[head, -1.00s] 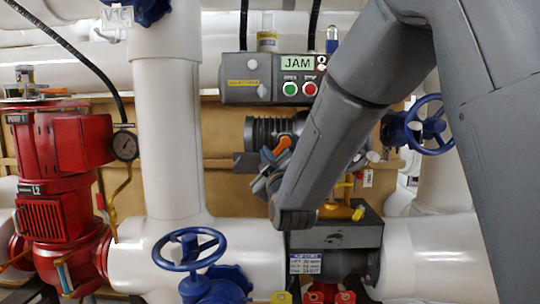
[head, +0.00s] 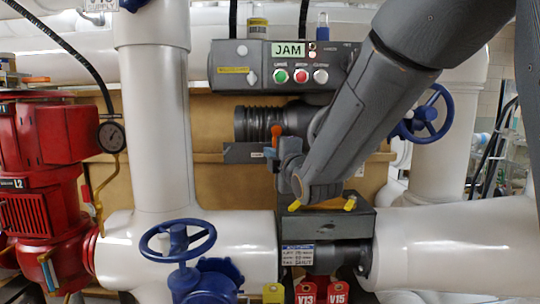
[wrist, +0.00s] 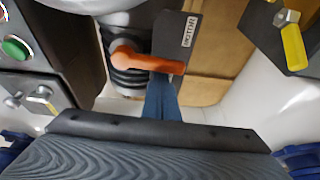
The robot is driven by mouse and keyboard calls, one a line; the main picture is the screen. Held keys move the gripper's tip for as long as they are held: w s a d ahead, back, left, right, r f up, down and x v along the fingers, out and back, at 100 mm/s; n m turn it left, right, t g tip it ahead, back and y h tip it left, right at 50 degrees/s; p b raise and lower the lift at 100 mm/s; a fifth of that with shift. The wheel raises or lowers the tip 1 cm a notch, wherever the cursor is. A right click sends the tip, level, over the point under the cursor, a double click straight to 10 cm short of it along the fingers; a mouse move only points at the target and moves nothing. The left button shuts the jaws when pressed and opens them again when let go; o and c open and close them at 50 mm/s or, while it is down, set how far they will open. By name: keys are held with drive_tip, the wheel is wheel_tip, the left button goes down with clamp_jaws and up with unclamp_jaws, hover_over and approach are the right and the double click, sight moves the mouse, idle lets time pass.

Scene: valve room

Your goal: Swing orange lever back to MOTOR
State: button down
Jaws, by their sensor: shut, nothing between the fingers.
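The orange lever (head: 276,134) shows as a short upright piece in the head view, just left of my gripper (head: 282,152). In the wrist view the orange lever (wrist: 148,63) runs from its round hub on the left to the right, over a dark plate (wrist: 182,52). The MOTOR label (wrist: 189,30) is on that plate, above the lever's free end. My gripper (wrist: 163,88) is shut and empty, its blue-grey fingers reaching to the lever's lower edge near the free end. I cannot tell whether they touch.
A grey control box (head: 285,67) with a JAM sign and buttons is above the lever. A yellow-handled valve (wrist: 292,42) shows in the wrist view. White pipes, a blue handwheel (head: 178,241) and a red pump (head: 45,165) surround the spot.

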drive_tip(key=shift+d+n, duration=0.25)
drive_tip(key=shift+n, duration=0.05)
idle(0.4)
drive_tip(key=a+b, duration=0.2)
drive_tip(key=a, duration=0.2)
drive_tip(key=b+v, duration=0.1)
drive_tip(key=v, duration=0.9)
drive_tip(key=shift+b, duration=0.4)
